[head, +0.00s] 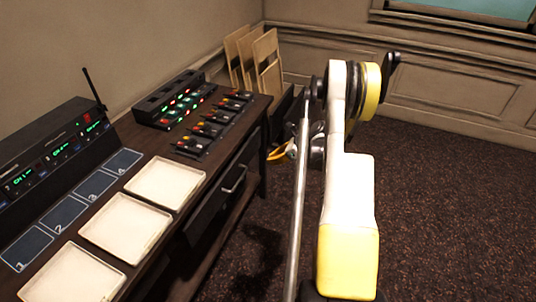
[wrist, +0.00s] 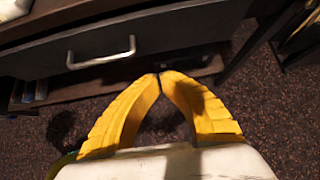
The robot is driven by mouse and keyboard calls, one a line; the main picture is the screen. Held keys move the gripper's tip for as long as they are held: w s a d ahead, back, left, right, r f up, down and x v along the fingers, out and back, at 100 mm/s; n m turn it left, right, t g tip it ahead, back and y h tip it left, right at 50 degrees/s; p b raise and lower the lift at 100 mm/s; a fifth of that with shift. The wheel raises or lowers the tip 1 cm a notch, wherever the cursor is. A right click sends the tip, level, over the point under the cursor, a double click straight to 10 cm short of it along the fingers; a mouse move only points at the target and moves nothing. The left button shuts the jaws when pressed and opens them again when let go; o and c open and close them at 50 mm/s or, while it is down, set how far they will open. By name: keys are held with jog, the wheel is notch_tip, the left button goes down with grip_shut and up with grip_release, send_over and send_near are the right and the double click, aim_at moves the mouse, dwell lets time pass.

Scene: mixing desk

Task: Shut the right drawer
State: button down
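The drawer (head: 222,194) with a silver bar handle (head: 234,180) is in the front of the dark wooden desk. Its front seems to stand slightly out from under the desk top; how far is hard to tell. In the wrist view the dark drawer front (wrist: 185,35) and its handle (wrist: 101,54) lie across the top. My gripper (wrist: 158,75) has its yellow fingertips together with nothing visible between them. The tips appear below and right of the handle in that view, apart from it. In the head view my gripper (head: 287,152) is right of the desk, partly hidden by my arm.
White trays (head: 166,184), numbered pads (head: 122,161), a black receiver (head: 55,145) with an antenna, and a lit console (head: 173,99) stand on the desk. Wooden folders (head: 265,62) stand beyond its far end. A lower shelf (wrist: 145,80) runs beneath the drawer. The carpet to the right is clear.

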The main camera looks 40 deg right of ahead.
aim_at(238, 161)
jog(key=w+a+r+b+x, duration=0.1)
jog(key=b+x, duration=0.4)
jog(key=x, duration=0.6)
jog(key=shift+w+r, duration=0.2)
jog(key=shift+w, duration=0.4)
jog(key=shift+a, duration=0.15)
jog(key=w, duration=0.1)
jog(key=w+a, duration=0.1)
jog(key=w, duration=0.1)
jog(key=w+a, duration=0.1)
jog(key=w, duration=0.1)
jog(key=shift+a, duration=0.1)
